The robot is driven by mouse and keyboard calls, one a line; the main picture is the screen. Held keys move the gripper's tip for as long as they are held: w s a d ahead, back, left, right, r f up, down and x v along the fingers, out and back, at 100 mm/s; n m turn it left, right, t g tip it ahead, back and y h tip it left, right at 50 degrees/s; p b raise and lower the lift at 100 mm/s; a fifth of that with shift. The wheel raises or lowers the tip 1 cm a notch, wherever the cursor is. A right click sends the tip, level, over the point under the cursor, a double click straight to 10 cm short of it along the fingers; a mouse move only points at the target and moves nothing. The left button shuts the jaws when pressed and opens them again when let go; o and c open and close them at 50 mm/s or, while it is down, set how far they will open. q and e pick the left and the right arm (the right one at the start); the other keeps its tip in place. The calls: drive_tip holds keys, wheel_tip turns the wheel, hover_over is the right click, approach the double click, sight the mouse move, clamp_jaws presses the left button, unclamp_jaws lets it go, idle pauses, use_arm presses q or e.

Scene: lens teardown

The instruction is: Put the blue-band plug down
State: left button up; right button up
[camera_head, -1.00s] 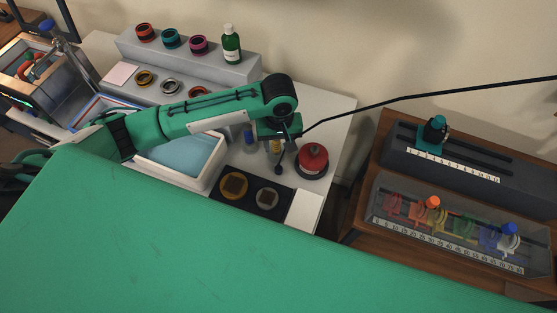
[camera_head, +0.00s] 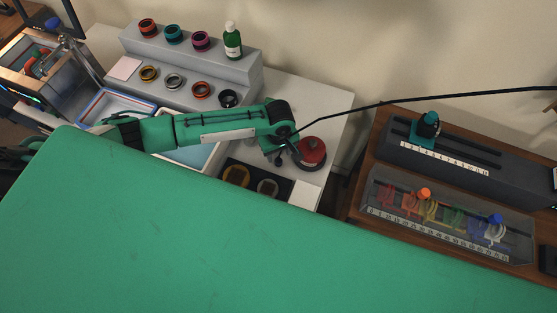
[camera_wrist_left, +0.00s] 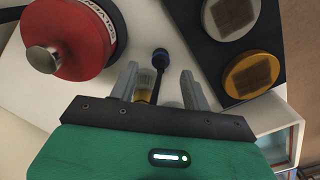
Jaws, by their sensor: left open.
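My left gripper (camera_head: 281,150) is over the white bench between the shallow tray and the red can, with its fingers mostly hidden by my own arm in the head view. In the left wrist view the gripper (camera_wrist_left: 158,88) has its two grey fingers apart. A dark rod with a round end (camera_wrist_left: 160,58) shows between and beyond them. A small part with a yellow band (camera_wrist_left: 143,96) shows by the left finger. I cannot make out the blue-band plug in either current view; my arm covers the spot where a blue-banded part stood. My right gripper is not in view.
A red solvent can (camera_head: 312,152) stands close right of the gripper; it also shows in the left wrist view (camera_wrist_left: 75,38). A black mat (camera_head: 252,176) holds two round pieces. A grey stepped rack (camera_head: 190,58) carries several rings and a green bottle (camera_head: 232,42).

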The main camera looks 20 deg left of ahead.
sight(279, 161)
use_arm(q)
drive_tip(key=f, duration=0.1)
drive_tip(key=f+p, duration=0.1)
drive_tip(key=f, duration=0.1)
drive_tip(key=shift+s+d+f, duration=0.1)
drive_tip(key=shift+s, duration=0.1)
drive_tip(key=shift+f+p, duration=0.3)
drive_tip(key=shift+f, duration=0.35)
drive_tip(key=shift+c, duration=0.2)
clamp_jaws()
